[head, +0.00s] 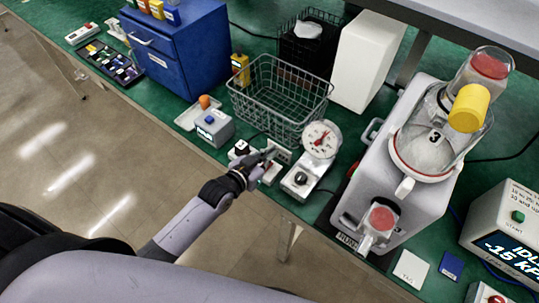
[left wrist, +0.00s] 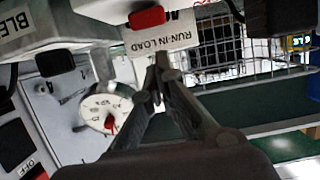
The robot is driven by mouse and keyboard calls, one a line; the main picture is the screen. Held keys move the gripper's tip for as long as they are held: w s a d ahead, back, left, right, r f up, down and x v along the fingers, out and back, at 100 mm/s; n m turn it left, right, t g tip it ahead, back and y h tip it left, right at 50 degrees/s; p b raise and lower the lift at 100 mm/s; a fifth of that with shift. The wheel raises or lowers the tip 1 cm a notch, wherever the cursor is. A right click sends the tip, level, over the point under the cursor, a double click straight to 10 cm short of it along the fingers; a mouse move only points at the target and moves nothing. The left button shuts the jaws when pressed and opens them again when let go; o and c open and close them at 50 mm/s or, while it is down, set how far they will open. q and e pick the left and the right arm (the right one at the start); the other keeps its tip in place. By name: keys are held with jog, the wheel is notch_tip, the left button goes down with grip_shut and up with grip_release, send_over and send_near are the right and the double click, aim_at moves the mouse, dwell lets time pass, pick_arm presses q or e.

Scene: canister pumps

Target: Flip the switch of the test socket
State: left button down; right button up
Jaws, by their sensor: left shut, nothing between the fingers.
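A white unit labelled RUN-IN LOAD (left wrist: 165,40) with a red rocker switch (left wrist: 147,17) shows at the top of the left wrist view. I cannot tell for sure whether it is the test socket. My left gripper (left wrist: 161,60) is shut and empty, its fingertips just below that label in the picture; contact cannot be told. In the head view my left gripper (head: 268,155) reaches among small white units at the bench's front edge and partly hides them. One white unit (head: 282,151) is beside its tips. My right gripper is out of view.
A round gauge (head: 320,138) and a white box with a black knob (head: 301,181) stand close right of the gripper. A wire basket (head: 280,95) stands behind. The large grey pump (head: 400,165) is to the right, a blue drawer cabinet (head: 180,50) to the left.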

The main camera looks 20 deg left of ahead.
pick_arm(q)
jog(key=r, duration=0.1)
jog(key=r+p, duration=0.1)
jog(key=shift+w+r, duration=0.2)
jog(key=shift+r, duration=0.2)
jog(key=shift+s+a+f, duration=0.1)
jog(key=shift+s+f, duration=0.05)
jog(key=shift+s, duration=0.65)
jog(key=b+v, duration=0.1)
jog(key=v, duration=0.7)
jog(key=shift+r+b, duration=0.35)
jog(key=shift+r, duration=0.1)
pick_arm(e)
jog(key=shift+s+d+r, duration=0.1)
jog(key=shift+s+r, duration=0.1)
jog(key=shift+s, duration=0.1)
pick_arm(q)
jog(key=shift+s+a, duration=0.1)
